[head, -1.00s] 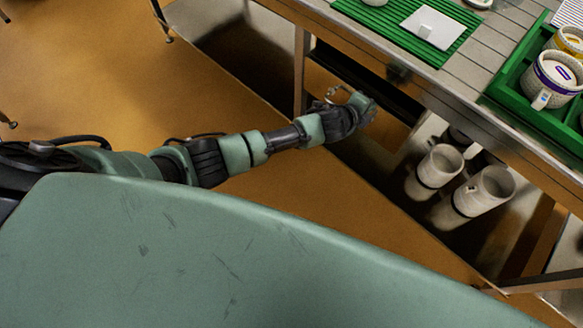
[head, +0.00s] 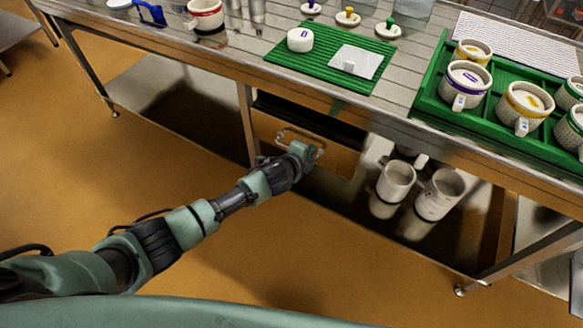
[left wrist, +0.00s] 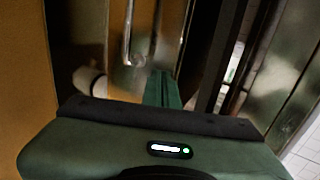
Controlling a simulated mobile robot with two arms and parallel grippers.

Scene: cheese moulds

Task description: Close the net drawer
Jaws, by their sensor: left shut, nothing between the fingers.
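The net drawer's brown front (head: 338,160) hangs under the steel worktable. Its dark interior (head: 325,122) shows between the front and the table edge, so the drawer stands partly open. A metal bar handle (head: 290,131) is on its front; the handle also shows in the left wrist view (left wrist: 128,35). My left gripper (head: 311,150) is shut and empty at the drawer front, close beside the handle. The left wrist view shows its green fingers (left wrist: 162,90) pointing at the front; I cannot tell whether they touch. My right gripper is not in view.
The worktable (head: 395,112) carries a green mat (head: 290,67) and a green tray (head: 437,87) with several white moulds. Two white cylindrical containers (head: 395,180) (head: 438,195) stand on the lower shelf right of the drawer. The floor (head: 130,170) before the table is clear.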

